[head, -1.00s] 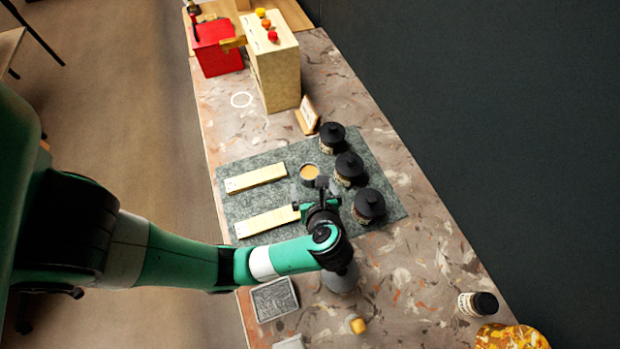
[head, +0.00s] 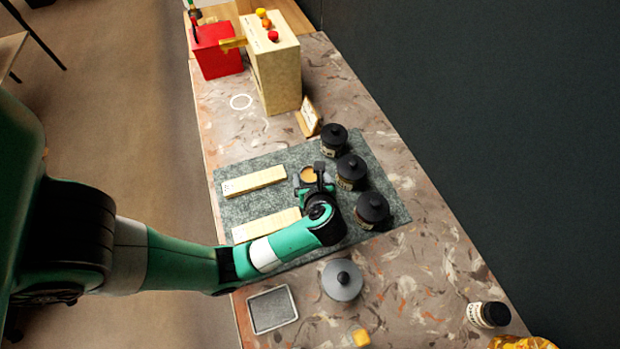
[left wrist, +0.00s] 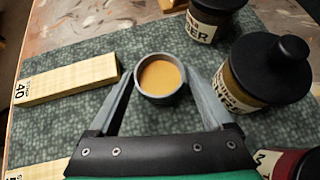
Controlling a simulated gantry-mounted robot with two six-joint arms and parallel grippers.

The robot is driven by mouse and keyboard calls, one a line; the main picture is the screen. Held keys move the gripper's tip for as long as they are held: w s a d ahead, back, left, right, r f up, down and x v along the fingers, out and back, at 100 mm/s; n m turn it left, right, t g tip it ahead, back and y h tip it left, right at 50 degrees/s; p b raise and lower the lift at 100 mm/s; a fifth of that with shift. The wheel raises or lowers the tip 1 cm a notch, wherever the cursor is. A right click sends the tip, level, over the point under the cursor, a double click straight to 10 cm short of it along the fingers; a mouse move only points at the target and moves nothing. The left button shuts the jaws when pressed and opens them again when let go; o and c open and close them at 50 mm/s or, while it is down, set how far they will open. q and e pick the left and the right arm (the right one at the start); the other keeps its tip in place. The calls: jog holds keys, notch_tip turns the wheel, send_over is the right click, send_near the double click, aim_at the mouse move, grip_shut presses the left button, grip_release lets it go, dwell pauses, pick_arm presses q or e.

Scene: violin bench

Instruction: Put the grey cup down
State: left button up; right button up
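The grey cup (head: 307,183), with tan contents, stands upright on the green-grey mat (head: 293,155). It also shows in the left wrist view (left wrist: 160,98). My left gripper (head: 311,180) is low at the cup, with its fingers (left wrist: 160,82) spread on either side of it. The fingertips are very close to the cup wall; I cannot make out firm contact. My right gripper is not in view.
Several black-lidded jars (head: 351,171) stand close to the right of the cup. Two pale wooden bars (head: 254,182) lie to its left. A grey lidded pot (head: 342,284) and a grey framed tray (head: 272,309) are nearer the front.

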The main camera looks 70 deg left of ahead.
aim_at(310, 171)
pick_arm(q)
grip_shut()
jog(key=r+p, duration=0.2)
jog(key=r, duration=0.1)
jog(key=r+p, duration=0.1)
jog(key=shift+s+d+r, duration=0.15)
jog(key=shift+d+r, duration=0.1)
jog(key=shift+r, duration=0.05)
jog(key=s+d+r+p, duration=0.8)
jog(key=s+d+p, duration=0.1)
jog(key=p, duration=0.6)
jog(key=shift+d+r, duration=0.2)
jog(key=shift+d, duration=0.25)
